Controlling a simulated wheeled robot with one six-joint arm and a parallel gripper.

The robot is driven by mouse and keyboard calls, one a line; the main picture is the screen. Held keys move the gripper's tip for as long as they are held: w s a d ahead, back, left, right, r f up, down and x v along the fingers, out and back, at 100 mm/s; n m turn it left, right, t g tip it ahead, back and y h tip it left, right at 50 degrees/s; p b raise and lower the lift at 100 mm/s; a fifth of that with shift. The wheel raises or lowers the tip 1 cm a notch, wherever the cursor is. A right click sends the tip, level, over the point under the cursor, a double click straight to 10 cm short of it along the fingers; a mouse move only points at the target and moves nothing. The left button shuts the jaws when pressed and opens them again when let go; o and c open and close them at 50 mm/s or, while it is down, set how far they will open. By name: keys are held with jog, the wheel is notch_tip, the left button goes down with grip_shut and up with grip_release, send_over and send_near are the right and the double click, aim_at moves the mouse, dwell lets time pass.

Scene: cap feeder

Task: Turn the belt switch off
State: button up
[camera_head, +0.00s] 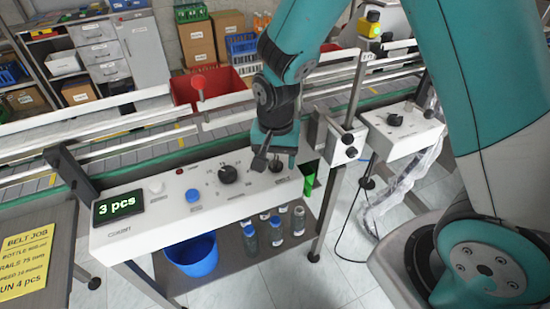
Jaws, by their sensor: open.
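My gripper (274,161) points down over the panel's right part, right of the dial, with open jaws. A dark knob (276,166) partly shows at the fingers; I cannot tell whether they touch it. The labels are too small to read, so which control is the belt switch is unclear.
A white box (405,138) with a black knob stands to the right. The conveyor rails (130,125) run behind the panel. A blue bucket (192,257) and several bottles (276,232) stand on the shelf below. A yellow job card (25,262) lies at left.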

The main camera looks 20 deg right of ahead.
jog(key=shift+f, duration=0.35)
jog(key=c, duration=0.9)
jog(key=n, duration=0.6)
jog(key=shift+d, duration=0.1)
jog(key=n, duration=0.5)
jog(key=shift+n+p, duration=0.4)
